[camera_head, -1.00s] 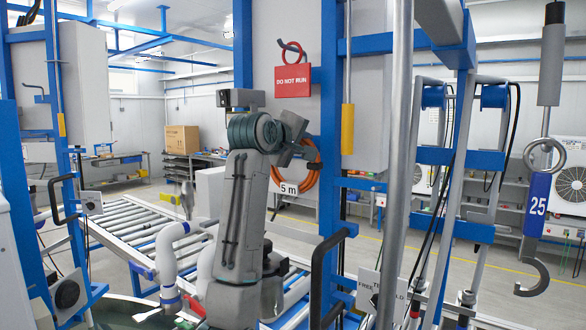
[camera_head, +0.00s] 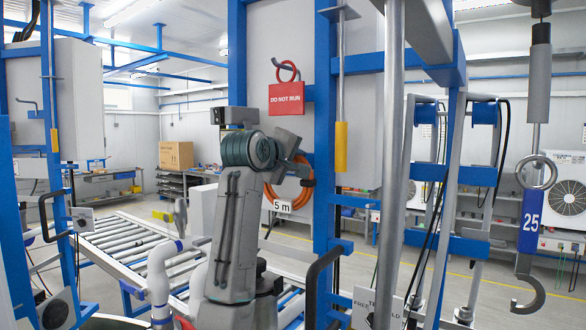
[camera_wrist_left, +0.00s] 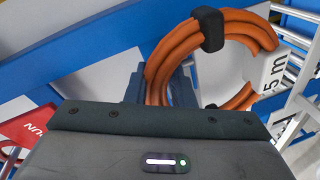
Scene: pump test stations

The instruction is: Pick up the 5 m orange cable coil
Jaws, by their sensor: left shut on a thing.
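The orange cable coil (camera_head: 305,193) is a ring of several turns with a white "5 m" tag (camera_head: 284,210). It hangs upright at the cabinet beside the blue post. My left gripper (camera_head: 302,168) is at the top left of the ring, shut on it. In the left wrist view the coil (camera_wrist_left: 178,50) runs down between my left gripper's fingers (camera_wrist_left: 163,88), with a black band and the white tag to the right. My gripper body hides the lower part there. Whether a hook still bears the coil cannot be seen. My right gripper is not in view.
A red "DO NOT RUN" sign (camera_head: 287,98) hangs on a hook above the coil. A blue post (camera_head: 325,130) with a yellow-ended rod (camera_head: 341,147) stands close right. A roller conveyor (camera_head: 130,238) lies at left. A large hook (camera_head: 528,270) hangs at right.

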